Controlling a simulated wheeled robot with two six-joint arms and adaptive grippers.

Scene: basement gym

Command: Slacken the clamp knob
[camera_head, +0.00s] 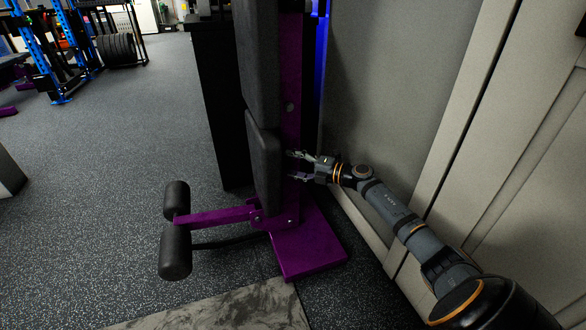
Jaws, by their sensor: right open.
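The purple machine frame (289,90) stands upright in the middle of the head view, with black pads (264,165) on its left side. My right gripper (292,166) is open beside the right side of the purple post, just behind the lower pad. Its fingertips are at the post. I cannot make out a clamp knob; it may be hidden between the fingers or too small to tell. My left gripper is not in view.
A purple base plate (310,246) lies below the gripper. Two black foam rollers (176,252) stick out at lower left. A grey panelled wall (400,80) stands close on the right. The speckled floor (130,140) at left is mostly clear.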

